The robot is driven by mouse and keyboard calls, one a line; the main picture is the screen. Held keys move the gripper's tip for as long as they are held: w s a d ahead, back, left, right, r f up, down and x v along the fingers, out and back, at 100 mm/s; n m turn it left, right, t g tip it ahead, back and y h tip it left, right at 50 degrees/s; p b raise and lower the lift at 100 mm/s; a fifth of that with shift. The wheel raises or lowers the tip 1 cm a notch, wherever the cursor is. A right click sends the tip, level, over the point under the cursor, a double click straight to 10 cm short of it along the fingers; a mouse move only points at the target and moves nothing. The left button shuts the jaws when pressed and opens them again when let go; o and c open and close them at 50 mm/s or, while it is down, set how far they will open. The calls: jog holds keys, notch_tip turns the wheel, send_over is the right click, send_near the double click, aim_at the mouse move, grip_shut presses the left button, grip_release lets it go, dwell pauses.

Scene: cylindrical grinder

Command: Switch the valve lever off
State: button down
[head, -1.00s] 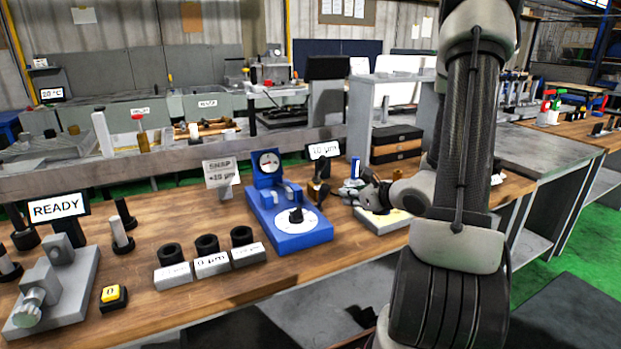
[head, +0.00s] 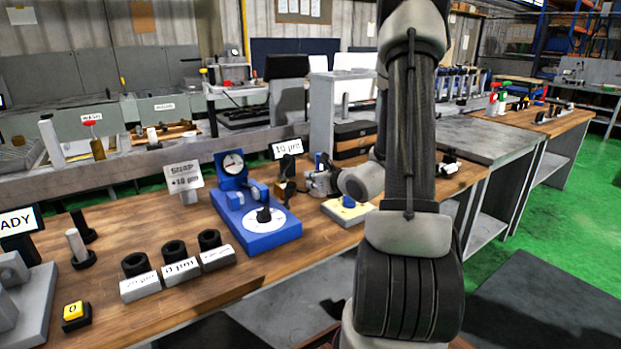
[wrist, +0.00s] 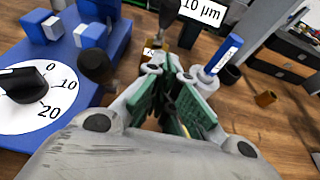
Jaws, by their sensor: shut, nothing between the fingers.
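No part is labelled as the valve lever. Candidates in the head view are a red-topped handle on a brassy body (head: 97,143) by the WASH sign at the back left, and red and green handled fittings (head: 497,98) on the far right bench; which one is meant I cannot tell. My gripper (head: 318,183) is over the near wooden bench, right of the blue dial device (head: 258,222), far from both candidates. In the wrist view my gripper (wrist: 172,75) has its green-padded fingers shut and empty, beside a small brass-coloured piece and a dark upright part.
The blue device's dial (wrist: 35,97), a 10 µm sign (head: 287,148), a blue-capped marker (wrist: 224,54) and a yellow pad (head: 348,210) surround my gripper. Ring gauges (head: 175,252) stand to the left. Green floor (head: 575,210) lies open on the right.

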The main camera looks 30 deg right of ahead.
aim_at(284, 167)
jog(key=w, duration=1)
jog(key=shift+w+a+f, duration=0.15)
jog(key=shift+a+f, duration=0.05)
jog(key=shift+f, duration=0.15)
jog(key=shift+r, duration=0.1)
